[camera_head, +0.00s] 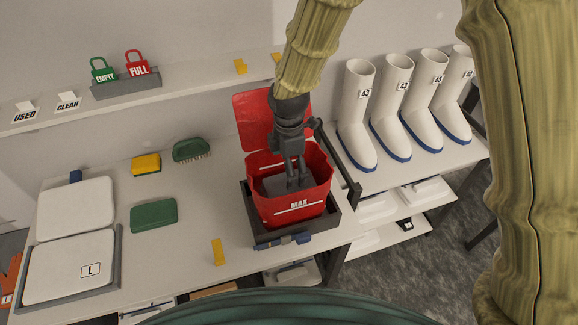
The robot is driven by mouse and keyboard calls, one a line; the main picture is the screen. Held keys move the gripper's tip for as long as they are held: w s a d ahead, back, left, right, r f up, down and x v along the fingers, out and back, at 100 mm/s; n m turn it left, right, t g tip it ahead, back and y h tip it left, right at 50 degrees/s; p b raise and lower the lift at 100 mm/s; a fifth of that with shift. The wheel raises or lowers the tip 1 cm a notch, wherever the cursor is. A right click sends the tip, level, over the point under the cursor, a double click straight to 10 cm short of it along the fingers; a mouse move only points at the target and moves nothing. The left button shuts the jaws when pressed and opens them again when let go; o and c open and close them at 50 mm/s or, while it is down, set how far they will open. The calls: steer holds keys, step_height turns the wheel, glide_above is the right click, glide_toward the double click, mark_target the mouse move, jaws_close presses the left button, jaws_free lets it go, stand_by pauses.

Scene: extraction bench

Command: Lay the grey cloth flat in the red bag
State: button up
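The red bag (318,204), marked MAX on its front, stands open in a dark grey tray (258,233), with its red lid flap (252,112) raised at the back. My gripper (298,184) points down into the bag's mouth, its fingertips below the rim. A grey patch (273,186), which looks like the grey cloth, shows inside the bag just left of the fingers. The fingers and bag wall hide part of it. I cannot tell whether the fingers grip it or how flat it lies.
White boots (357,120) stand on a rack at the right. A green pad (154,215), yellow sponge (146,164), green brush (191,150) and white pads (70,267) lie to the left. A shelf (190,78) runs along the back. Bare bench surrounds the green pad.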

step_height(320, 180, up, 12)
steer(key=shift+f, duration=0.15)
stand_by(0.3)
steer(key=shift+s+f, duration=0.1)
